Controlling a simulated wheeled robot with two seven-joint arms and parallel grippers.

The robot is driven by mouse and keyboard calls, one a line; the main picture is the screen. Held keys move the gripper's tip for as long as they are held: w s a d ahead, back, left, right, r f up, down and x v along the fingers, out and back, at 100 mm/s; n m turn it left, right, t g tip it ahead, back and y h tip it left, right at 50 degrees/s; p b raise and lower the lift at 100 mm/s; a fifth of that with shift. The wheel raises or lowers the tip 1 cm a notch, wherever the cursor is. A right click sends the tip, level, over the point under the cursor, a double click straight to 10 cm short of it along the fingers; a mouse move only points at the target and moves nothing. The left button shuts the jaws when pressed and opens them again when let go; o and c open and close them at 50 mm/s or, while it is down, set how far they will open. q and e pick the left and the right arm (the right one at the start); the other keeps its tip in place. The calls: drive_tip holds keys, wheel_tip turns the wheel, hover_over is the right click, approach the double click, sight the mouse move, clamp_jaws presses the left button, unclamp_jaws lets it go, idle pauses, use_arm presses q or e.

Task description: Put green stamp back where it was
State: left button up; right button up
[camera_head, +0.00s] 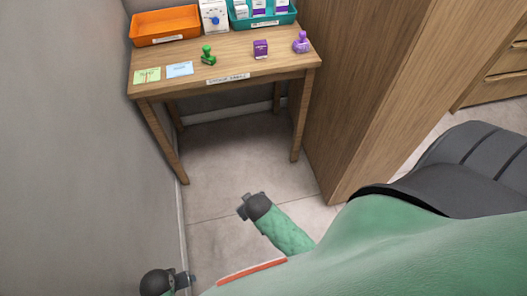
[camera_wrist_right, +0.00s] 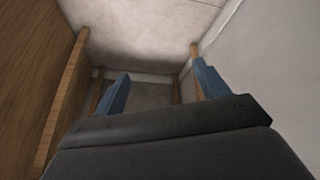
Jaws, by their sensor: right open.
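A green stamp (camera_head: 208,55) stands on the wooden table, near its middle left. My right gripper (camera_head: 243,207) is low in front of the table, well away from the stamp. In the right wrist view my right gripper (camera_wrist_right: 161,82) has its two blue fingers spread, with nothing between them. My left gripper (camera_head: 188,279) is at the lower left of the head view by the grey wall; its small fingers do not show whether they are apart.
A wooden cabinet (camera_head: 355,90) stands right.

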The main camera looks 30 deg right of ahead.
drive_tip(key=s+a+f+g+y, duration=0.1)
drive_tip(key=s+g, duration=0.3)
drive_tip(key=s, duration=0.8)
drive_tip(key=shift+s+a+f, duration=0.15)
drive_tip(key=shift+s+f, duration=0.15)
drive_tip(key=shift+f, duration=0.1)
